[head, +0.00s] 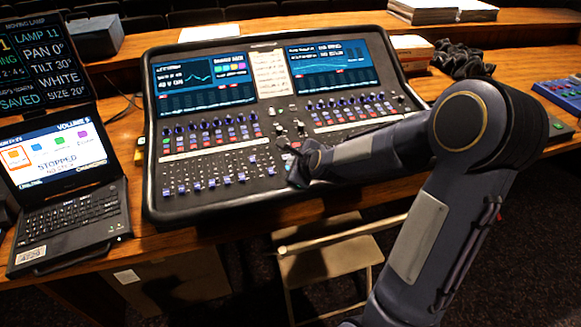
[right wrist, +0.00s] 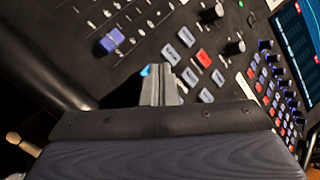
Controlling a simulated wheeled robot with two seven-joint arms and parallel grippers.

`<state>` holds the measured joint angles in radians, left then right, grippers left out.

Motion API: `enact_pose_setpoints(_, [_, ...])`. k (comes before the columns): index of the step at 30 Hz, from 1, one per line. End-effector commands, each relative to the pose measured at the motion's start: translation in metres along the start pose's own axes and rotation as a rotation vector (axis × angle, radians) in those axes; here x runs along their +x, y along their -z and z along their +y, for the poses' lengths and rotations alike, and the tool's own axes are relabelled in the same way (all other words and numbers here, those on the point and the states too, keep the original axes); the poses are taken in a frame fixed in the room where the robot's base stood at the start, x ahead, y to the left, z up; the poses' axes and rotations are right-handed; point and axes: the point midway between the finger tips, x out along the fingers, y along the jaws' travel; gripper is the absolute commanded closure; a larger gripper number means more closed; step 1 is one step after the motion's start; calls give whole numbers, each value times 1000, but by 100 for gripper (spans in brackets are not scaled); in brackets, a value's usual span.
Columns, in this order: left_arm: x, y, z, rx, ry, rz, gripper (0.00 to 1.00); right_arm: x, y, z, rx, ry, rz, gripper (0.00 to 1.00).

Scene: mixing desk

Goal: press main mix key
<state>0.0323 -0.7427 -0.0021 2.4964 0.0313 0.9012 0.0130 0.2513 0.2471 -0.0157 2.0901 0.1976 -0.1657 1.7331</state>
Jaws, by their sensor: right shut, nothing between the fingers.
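The mixing desk (head: 155,195) is a wide black console with two screens, knobs, keys and faders. My right gripper (head: 290,150) is shut and empty, over the lower middle of the console. In the right wrist view its closed grey fingertips (right wrist: 160,74) are beside a cluster of pale grey keys (right wrist: 186,37) and one red key (right wrist: 203,58). A small blue patch shows at the left of the fingertips. I cannot read any label, so I cannot tell which key is the main mix key, nor whether the fingertips touch a key. My left gripper is not in view.
A blue fader cap (right wrist: 112,40) and black knobs (right wrist: 235,47) stand near the fingertips. A laptop (head: 70,190) is left of the console. Books (head: 440,10), a black cable bundle (head: 462,60) and a blue device (head: 562,93) lie at the right. A folding chair (head: 330,260) stands in front.

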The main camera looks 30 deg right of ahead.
Motion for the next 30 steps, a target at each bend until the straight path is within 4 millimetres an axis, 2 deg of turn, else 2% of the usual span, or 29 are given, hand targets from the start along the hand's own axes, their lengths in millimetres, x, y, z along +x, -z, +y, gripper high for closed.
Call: enact_pose_setpoints(30, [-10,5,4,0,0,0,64,-12,-8,-8,0,-1,0,100])
